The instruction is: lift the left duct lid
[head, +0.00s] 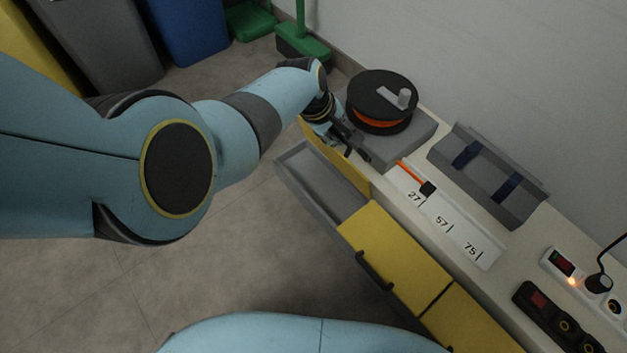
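A grey, trough-like duct piece (524,212) with two dark blue bands across it lies on the bench top, right of centre. I cannot tell which part of it is a lid, or whether it is the left duct. My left gripper (352,142) is at the far end of the bench, beside the grey block (412,140) under a black reel (382,92). It is above the yellow front of an open drawer and well apart from the duct piece. Its fingers are small and dark, and their opening is unclear. My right gripper is not in view.
The open grey drawer (315,180) sticks out from the bench. Closed yellow drawers (395,250) are nearer. A numbered white strip (462,232) with an orange tool, a power strip (575,270) and a black socket box (545,305) occupy the bench top (500,262).

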